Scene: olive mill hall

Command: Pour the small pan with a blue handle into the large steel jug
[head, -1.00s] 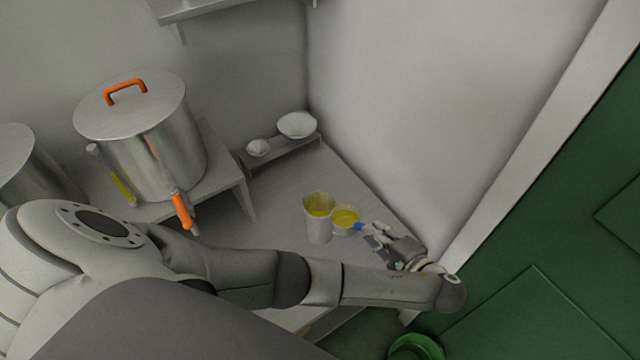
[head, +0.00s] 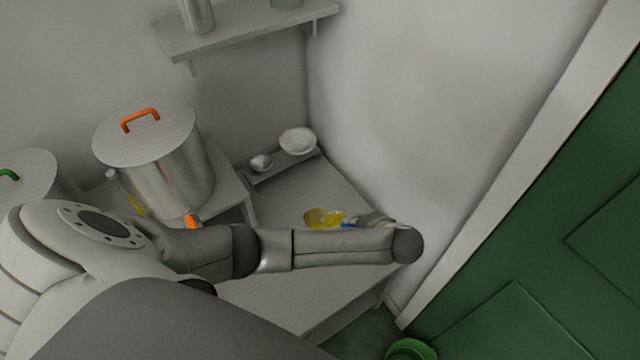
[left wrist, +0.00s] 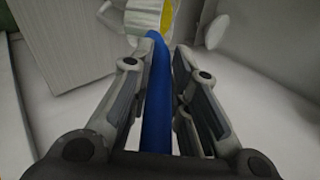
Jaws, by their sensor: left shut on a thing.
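My left gripper (head: 372,219) is shut on the blue handle (left wrist: 157,95) of the small pan, which runs between its fingers in the left wrist view. The pan (left wrist: 143,18) shows its steel side there, with yellow oil at its right edge. In the head view, the pan and the large steel jug overlap as one yellow patch (head: 325,217) just left of the gripper, above my forearm. The jug's body is hidden behind my forearm. I cannot tell the pan's exact tilt or whether oil is flowing. My right gripper is not in view.
A lidded steel vat (head: 165,165) with an orange handle stands on a raised stand at left. A wall shelf (head: 250,28) hangs above. A green door (head: 590,230) and green bucket (head: 410,349) are at right.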

